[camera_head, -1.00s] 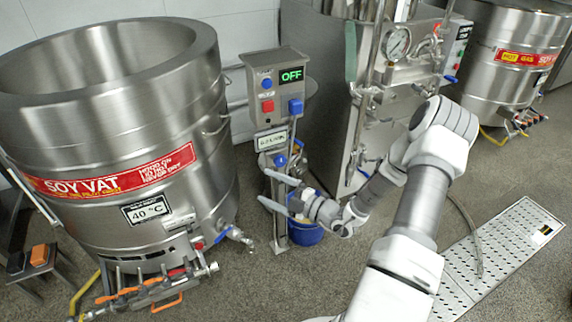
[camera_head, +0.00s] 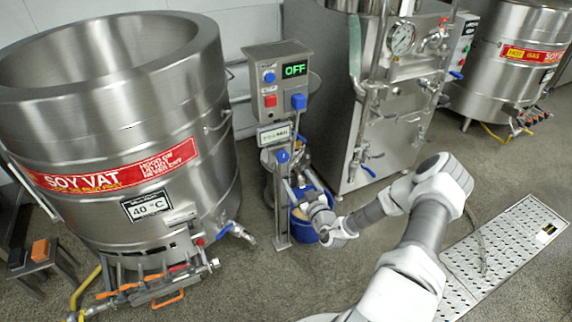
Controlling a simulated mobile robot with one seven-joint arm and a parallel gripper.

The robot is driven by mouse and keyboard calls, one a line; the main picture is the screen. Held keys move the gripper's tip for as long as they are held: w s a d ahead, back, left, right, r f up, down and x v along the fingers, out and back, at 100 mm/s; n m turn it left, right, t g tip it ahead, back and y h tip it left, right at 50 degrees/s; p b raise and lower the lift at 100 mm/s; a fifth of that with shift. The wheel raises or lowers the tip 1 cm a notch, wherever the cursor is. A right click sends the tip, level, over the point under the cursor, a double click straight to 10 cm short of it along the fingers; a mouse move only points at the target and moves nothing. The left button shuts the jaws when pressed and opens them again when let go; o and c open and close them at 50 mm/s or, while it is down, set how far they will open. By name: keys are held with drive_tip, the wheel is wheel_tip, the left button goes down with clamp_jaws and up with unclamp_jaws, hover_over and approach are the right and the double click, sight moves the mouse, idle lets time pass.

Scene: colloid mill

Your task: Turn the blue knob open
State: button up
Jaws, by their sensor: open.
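A grey control box (camera_head: 281,92) on a post shows a green "OFF" display. On its front are a round blue button (camera_head: 268,76), a red button (camera_head: 270,100) and a larger blue knob (camera_head: 299,101) at lower right. Below the box, another blue knob (camera_head: 282,156) sits on the mill's post under a small label plate. I cannot tell which blue knob the task names. My gripper (camera_head: 291,189) is open and empty, just below and right of the lower knob, apart from it. The fingers partly hide the mill body behind them.
A steel soy vat (camera_head: 110,110) with a blue-handled valve (camera_head: 226,229) stands at left. A blue bucket (camera_head: 305,232) is on the floor behind my gripper. A piped steel machine (camera_head: 335,110) stands behind. A perforated floor plate (camera_head: 500,250) lies at right.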

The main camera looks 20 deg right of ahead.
sight(284, 158)
drive_tip(key=w+b, duration=0.2)
drive_tip(key=w, duration=0.8)
drive_tip(key=shift+w+d, duration=0.1)
drive_tip(key=shift+w, duration=0.1)
drive_tip(key=c, duration=1.4)
